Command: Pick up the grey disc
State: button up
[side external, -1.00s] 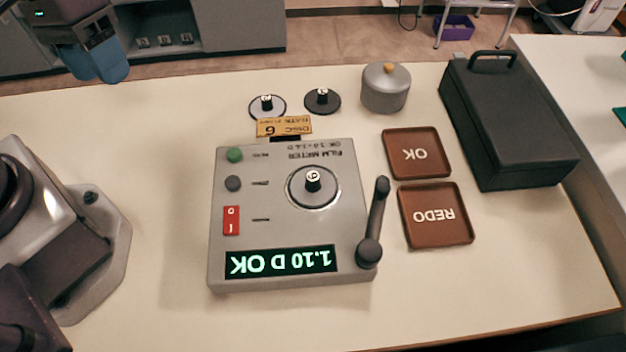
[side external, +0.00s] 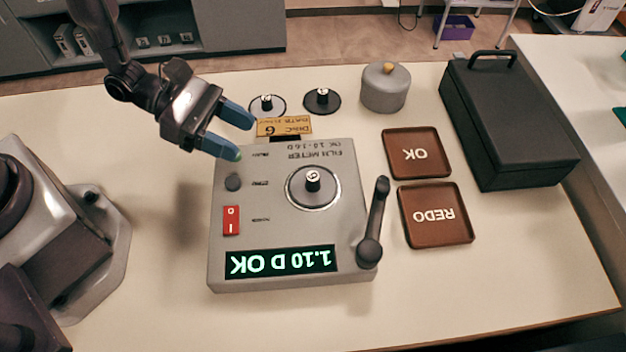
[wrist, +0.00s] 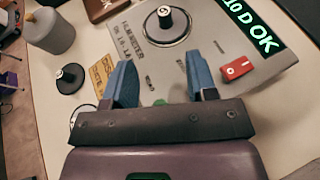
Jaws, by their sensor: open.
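A grey disc (side external: 326,198) with a black knob and white numbered top sits on the round stage of the film meter (side external: 345,240). It also shows in the wrist view (wrist: 178,31). Two more knobbed discs lie behind the meter: a pale-rimmed one (side external: 279,110) and a black one (side external: 322,106). The display reads "1.10 D OK". My gripper (side external: 244,138) is open and empty, above the meter's back left corner, apart from the discs. In the wrist view its blue fingers (wrist: 160,66) point toward the meter. The pale-rimmed disc is mostly hidden there.
Brown OK (side external: 397,167) and REDO (side external: 422,234) trays, a grey lidded pot (side external: 385,97) and a black case (side external: 515,130) stand further right. The front table is clear.

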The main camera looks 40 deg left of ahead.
aim_at(307, 175)
jog(key=x, duration=1.2)
jog(key=shift+s+d+f, duration=0.15)
jog(key=shift+s, duration=0.2)
jog(key=shift+c, duration=0.2)
grip_shut()
